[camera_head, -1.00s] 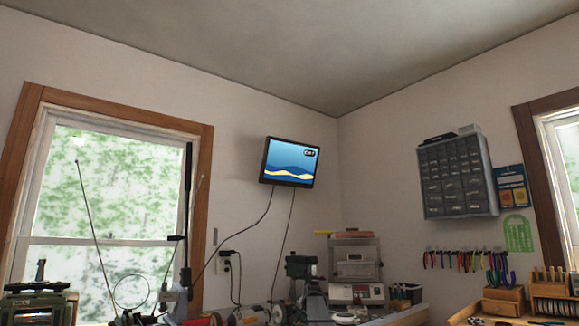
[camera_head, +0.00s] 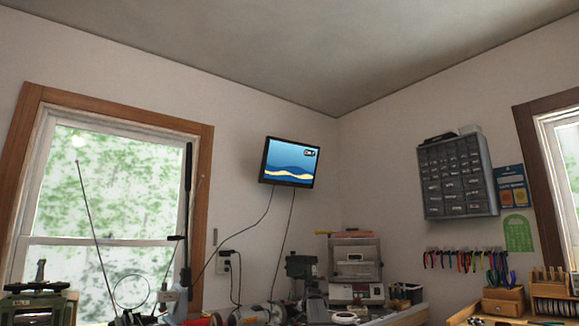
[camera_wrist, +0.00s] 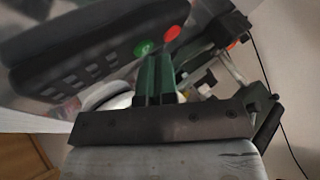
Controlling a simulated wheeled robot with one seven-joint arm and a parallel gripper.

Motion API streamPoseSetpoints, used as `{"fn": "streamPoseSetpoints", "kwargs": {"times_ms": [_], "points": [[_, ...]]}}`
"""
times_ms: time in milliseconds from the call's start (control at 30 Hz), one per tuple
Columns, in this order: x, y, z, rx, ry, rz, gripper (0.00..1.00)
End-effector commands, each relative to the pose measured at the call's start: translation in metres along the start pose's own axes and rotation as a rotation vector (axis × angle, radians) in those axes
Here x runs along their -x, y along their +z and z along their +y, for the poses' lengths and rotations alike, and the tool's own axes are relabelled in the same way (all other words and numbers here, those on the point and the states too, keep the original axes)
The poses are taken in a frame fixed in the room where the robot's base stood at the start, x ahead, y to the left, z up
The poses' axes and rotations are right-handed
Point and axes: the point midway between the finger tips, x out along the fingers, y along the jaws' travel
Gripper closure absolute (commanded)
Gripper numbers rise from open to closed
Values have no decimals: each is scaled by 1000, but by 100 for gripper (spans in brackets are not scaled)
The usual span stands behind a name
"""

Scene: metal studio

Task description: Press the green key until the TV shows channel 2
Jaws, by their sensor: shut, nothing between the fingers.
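The TV (camera_head: 290,163) hangs high near the room corner in the head view. Its screen shows blue waves over a pale sandy band, with a small dark channel label at its upper right that is too small to read surely. In the wrist view a dark remote (camera_wrist: 85,50) fills the upper left, with a round green key (camera_wrist: 143,47) and a red key (camera_wrist: 172,33) near its right end. My gripper (camera_wrist: 156,65) is shut and empty, its fingertips close by the green key. I cannot tell whether they touch it.
A cluttered workbench runs along the bottom of the head view, with a scale-like machine (camera_head: 355,270), antenna rods and tools. A parts cabinet (camera_head: 457,175) hangs on the right wall. In the wrist view, dark and red equipment stands close beyond the fingers.

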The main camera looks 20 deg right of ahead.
Motion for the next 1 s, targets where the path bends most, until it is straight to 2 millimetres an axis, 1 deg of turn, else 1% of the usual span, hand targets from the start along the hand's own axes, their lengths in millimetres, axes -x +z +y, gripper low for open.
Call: {"fn": "streamPoseSetpoints", "kwargs": {"times_ms": [333, 633, 1000], "points": [[0, 0, 0, 0, 0, 0, 100], [7, -6, -6, 0, 0, 0, 100], [9, -7, -7, 0, 0, 0, 100]]}}
